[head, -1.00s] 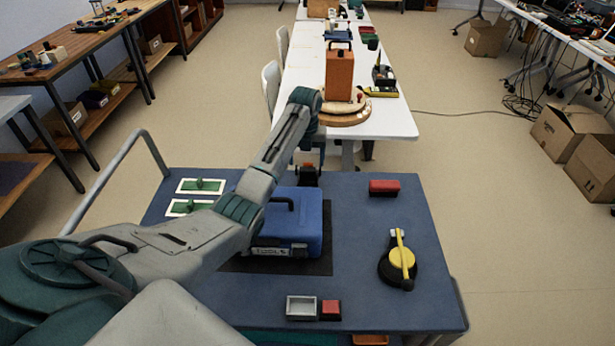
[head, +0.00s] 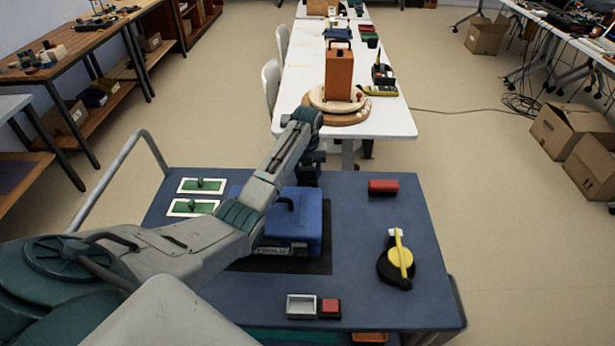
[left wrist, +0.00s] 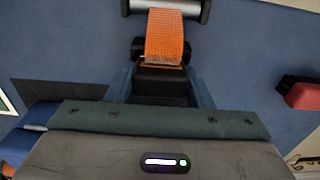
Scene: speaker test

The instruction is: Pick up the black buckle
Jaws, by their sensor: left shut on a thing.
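In the left wrist view, the black buckle (left wrist: 160,78) sits between the fingers of my left gripper (left wrist: 160,70), at the end of an orange strap (left wrist: 165,35). The strap runs up to a silver roller with black ends (left wrist: 168,6). My left gripper is shut on the buckle. In the head view, my left gripper (head: 308,170) is beyond the blue case, low over the far part of the blue bench top. There my own wrist hides most of the buckle and strap. My right gripper is not in view.
A blue tool case (head: 308,232) stands close to my left forearm. A red block (head: 383,187), a black and yellow dial (head: 397,262), and a small tray (head: 301,306) beside a red block lie on the bench (head: 360,225). A white table (head: 397,122) stands beyond.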

